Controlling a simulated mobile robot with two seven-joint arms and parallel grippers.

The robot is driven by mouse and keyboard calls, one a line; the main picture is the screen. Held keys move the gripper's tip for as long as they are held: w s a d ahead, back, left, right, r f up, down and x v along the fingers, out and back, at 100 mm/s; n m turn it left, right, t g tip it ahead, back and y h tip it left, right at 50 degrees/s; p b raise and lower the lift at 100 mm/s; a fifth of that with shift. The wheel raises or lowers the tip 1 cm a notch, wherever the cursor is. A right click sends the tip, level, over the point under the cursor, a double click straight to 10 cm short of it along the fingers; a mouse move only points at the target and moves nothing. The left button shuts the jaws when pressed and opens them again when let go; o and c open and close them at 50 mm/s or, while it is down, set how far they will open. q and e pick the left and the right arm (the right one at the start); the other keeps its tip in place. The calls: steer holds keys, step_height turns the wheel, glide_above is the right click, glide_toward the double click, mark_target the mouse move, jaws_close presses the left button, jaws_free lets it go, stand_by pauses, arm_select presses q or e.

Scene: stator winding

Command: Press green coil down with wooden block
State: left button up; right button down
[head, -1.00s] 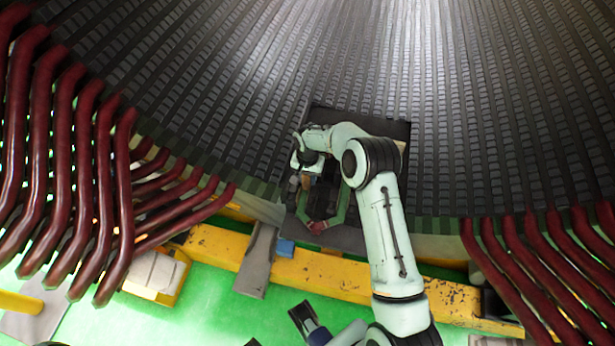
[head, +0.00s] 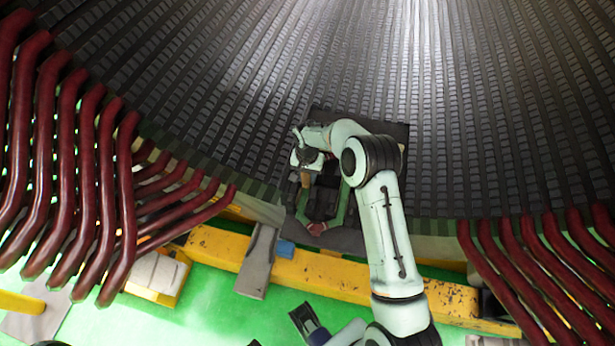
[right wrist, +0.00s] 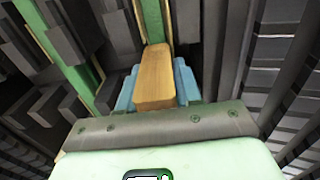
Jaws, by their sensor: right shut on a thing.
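The green coil (head: 343,208) lies in the dark slot area of the stator in the head view, its red-tipped lower end (head: 316,228) toward me. In the right wrist view, a green strip of it (right wrist: 153,22) runs away behind the wooden block. My right gripper (head: 306,172) is at the coil's left side. Its blue fingers are shut on the wooden block (right wrist: 155,78), whose far end is at the green strip. Whether they touch is unclear. The block (head: 305,181) looks small in the head view. A dark gripper-like part, perhaps my left gripper, shows at the bottom; its jaws are unclear.
The ribbed dark stator wall (head: 250,90) curves around the slot. Dark red bars (head: 62,170) stand at the left and more bars (head: 530,265) at the right. A worn yellow beam (head: 330,275) crosses below, above the green floor (head: 215,315).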

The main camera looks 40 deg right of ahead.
step_height(320, 180, up, 4)
steer(key=shift+f+p, duration=0.1)
steer(key=shift+p, duration=0.85)
steer(key=shift+r+p, duration=1.3)
steer(key=shift+r, duration=1.15)
steer(key=shift+f, duration=0.1)
